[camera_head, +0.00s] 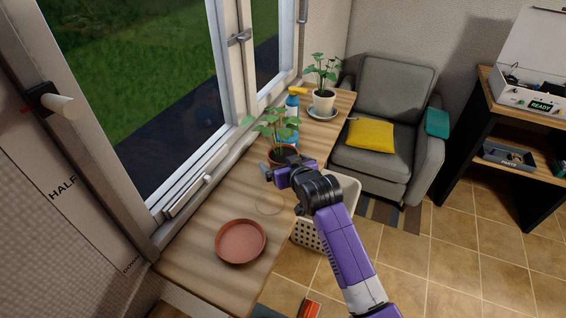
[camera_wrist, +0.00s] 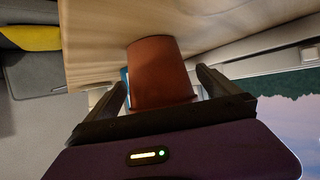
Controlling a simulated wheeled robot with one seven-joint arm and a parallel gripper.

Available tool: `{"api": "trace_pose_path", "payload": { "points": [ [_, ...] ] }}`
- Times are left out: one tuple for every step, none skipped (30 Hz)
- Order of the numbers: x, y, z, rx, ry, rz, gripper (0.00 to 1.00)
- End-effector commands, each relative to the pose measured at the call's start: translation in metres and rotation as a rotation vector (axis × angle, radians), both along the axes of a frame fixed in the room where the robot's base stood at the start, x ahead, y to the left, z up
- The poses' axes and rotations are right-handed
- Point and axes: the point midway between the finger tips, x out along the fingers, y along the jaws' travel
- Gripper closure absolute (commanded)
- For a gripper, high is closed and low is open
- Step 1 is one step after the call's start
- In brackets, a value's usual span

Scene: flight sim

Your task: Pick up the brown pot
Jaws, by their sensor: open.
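The brown pot (camera_head: 282,156) stands upright on the wooden window-side table, with a leafy green plant in it. My arm partly hides it in the head view. In the wrist view the pot (camera_wrist: 158,70) shows large and appears turned by the camera's tilt. My gripper (camera_wrist: 163,88) is open, with one finger on each side of the pot. Gaps show beside the fingers, and I cannot tell whether either finger touches it. In the head view my gripper (camera_head: 270,172) is at the pot's near side.
A blue spray bottle with a yellow top (camera_head: 292,103) stands just behind the pot. A white pot (camera_head: 323,100) with a plant sits on a saucer farther back. An empty terracotta saucer (camera_head: 241,242) lies on the near table. A white basket (camera_head: 308,234) stands right of the table; the window is left.

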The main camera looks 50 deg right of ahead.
Motion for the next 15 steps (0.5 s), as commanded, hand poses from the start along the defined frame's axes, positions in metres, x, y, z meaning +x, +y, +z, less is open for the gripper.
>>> {"api": "trace_pose_path", "payload": {
  "points": [
    [0.0009, -0.0004, -0.0001, 0.0, -0.001, 0.0, 0.0],
    [0.0009, -0.0004, -0.0004, 0.0, -0.001, 0.0, 0.0],
    [0.0009, -0.0004, -0.0003, 0.0, -0.001, 0.0, 0.0],
    [0.0008, -0.0005, -0.0004, 0.0, -0.001, 0.0, 0.0],
    [0.0007, -0.0004, -0.0004, 0.0, -0.001, 0.0, 0.0],
    [0.0007, -0.0004, -0.0005, 0.0, -0.001, 0.0, 0.0],
    [0.0006, -0.0004, -0.0004, 0.0, 0.0, 0.0, 0.04],
    [0.0006, -0.0004, -0.0004, 0.0, 0.0, 0.0, 0.1],
    [0.0005, -0.0004, -0.0005, 0.0, 0.0, 0.0, 0.18],
    [0.0004, -0.0003, -0.0005, 0.0, 0.0, 0.0, 0.24],
    [0.0004, -0.0003, -0.0005, 0.0, 0.0, 0.0, 0.29],
    [0.0004, -0.0003, -0.0005, 0.0, 0.0, 0.0, 0.37],
    [0.0004, -0.0003, -0.0005, 0.0, 0.0, 0.0, 0.43],
    [0.0004, -0.0003, -0.0006, 0.0, 0.0, 0.0, 0.49],
    [0.0003, -0.0003, -0.0005, 0.0, 0.0, 0.0, 0.57]
  ]
}}
